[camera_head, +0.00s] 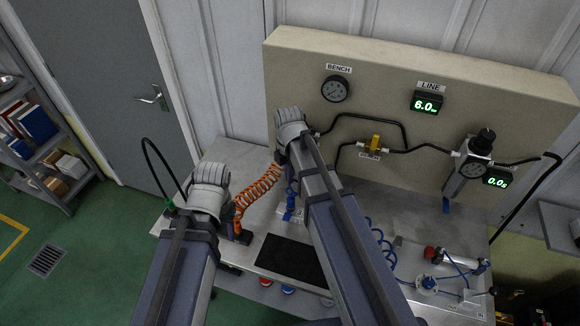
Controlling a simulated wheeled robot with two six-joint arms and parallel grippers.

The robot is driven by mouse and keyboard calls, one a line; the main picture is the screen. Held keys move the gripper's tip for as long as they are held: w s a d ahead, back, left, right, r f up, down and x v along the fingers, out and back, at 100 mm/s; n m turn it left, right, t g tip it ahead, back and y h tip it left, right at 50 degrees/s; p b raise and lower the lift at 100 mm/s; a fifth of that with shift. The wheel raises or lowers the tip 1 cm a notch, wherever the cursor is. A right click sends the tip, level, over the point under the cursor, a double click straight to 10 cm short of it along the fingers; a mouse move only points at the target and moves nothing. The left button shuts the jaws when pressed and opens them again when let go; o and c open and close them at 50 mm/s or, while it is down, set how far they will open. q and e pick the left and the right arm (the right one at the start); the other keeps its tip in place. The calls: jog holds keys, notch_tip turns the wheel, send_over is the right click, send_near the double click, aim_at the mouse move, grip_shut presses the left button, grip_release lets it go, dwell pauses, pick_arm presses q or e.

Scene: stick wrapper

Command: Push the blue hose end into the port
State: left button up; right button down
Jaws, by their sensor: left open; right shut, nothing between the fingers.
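Blue coiled hose (381,243) lies on the metal bench right of my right forearm. Another bit of blue hose (291,190) shows just left of that forearm, above a small blue part (288,215). I cannot tell which is the free hose end, and I cannot make out the port. My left gripper (209,178) is over the bench's left end, beside an orange coiled hose; it is open, its fingertips mostly hidden by the wrist. My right gripper (290,122) is in front of the panel's left part, shut and empty, its fingertips also hidden.
The beige panel (310,62) carries a gauge (335,89), a yellow valve (375,142), black tubing and a regulator (475,165). The orange coiled hose (257,189) hangs between my wrists. A black mat (288,260) and a cylinder (460,261) lie on the bench.

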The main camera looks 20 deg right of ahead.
jog(key=shift+f, duration=0.1)
jog(key=b, duration=0.6)
send_over(289, 199)
notch_tip(289, 199, down, 6)
jog(key=shift+r+p, duration=1.45)
jog(key=shift+r, duration=0.15)
notch_tip(289, 199, up, 8)
jog(key=p, duration=0.8)
jog(key=shift+f, duration=0.15)
